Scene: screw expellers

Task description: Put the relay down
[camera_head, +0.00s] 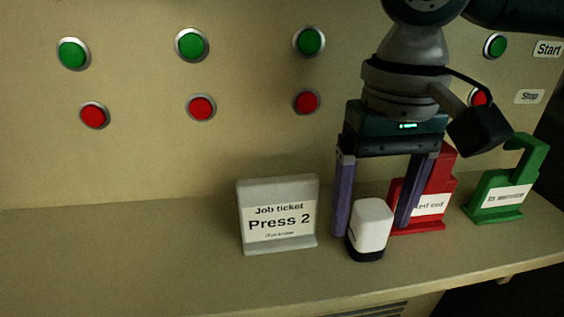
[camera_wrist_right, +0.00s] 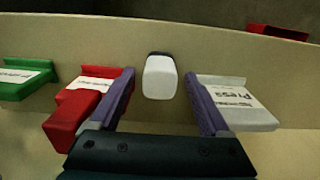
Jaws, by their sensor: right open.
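The relay, a white block with a black base (camera_head: 370,229), stands upright on the ledge in the head view. It also shows in the right wrist view (camera_wrist_right: 160,78), between and beyond the fingertips. My right gripper (camera_head: 370,230) is open, pointing down, with one purple finger on each side of the relay. In the wrist view there is a gap between the relay and each finger (camera_wrist_right: 160,95). My left gripper is not in view.
A grey job ticket stand reading "Press 2" (camera_head: 278,243) is left of the relay. A red tagged holder (camera_head: 441,178) is close behind the right finger, and a green "In service" holder (camera_head: 530,155) is farther right. Green and red buttons line the panel (camera_head: 140,150). The ledge's left part (camera_head: 110,260) is clear.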

